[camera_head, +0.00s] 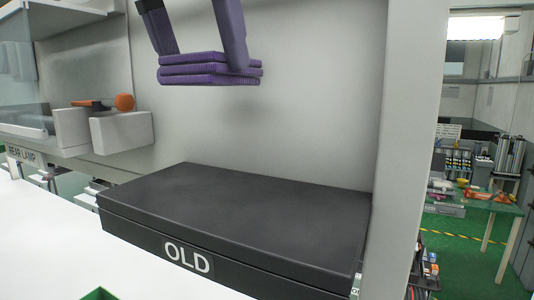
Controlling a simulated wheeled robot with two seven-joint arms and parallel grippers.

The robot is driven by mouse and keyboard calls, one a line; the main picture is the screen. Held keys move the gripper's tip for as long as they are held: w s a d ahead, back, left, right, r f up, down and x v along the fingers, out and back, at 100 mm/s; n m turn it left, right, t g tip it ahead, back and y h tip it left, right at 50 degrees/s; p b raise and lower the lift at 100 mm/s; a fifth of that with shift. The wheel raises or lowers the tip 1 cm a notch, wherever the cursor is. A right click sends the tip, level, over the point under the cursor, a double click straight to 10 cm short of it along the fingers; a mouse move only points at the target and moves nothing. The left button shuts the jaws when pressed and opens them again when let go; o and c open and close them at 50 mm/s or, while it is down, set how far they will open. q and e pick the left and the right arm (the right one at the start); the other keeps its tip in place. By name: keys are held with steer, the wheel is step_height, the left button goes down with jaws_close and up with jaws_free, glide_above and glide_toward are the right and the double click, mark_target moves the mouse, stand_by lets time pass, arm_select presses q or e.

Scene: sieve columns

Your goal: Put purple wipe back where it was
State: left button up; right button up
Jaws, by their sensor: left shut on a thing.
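The purple wipe (208,72) is a folded, layered pad near the top of the head view. My left gripper (207,53) comes down from the top edge, with its two purple-looking fingers at the wipe. It is shut on the wipe and holds it in the air, apart from the surfaces below. The upper part of the gripper is cut off by the frame. My right gripper is not in view.
A black box with a flat closed top, labelled "OLD" (240,215), stands on the white surface (50,240) below the wipe. A grey wall (300,90) rises behind it. A pale upright post (405,150) is at the right. A green edge (98,294) shows at the bottom.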

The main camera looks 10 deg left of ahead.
mark_target(203, 194)
arm_select(q)
steer(key=f, duration=0.1)
steer(key=s+a+f, duration=0.1)
steer(key=f, duration=0.1)
steer(key=shift+s+a+f, duration=0.15)
steer(key=shift+s, duration=0.15)
steer(key=f, duration=0.5)
steer(key=shift+w+d+f, duration=0.2)
steer(key=shift+f, duration=0.05)
steer(key=shift+s+a+f, duration=0.1)
steer(key=shift+f, duration=0.2)
steer(key=o, duration=0.8)
steer(key=shift+f, duration=0.1)
steer(key=shift+v, duration=6.1)
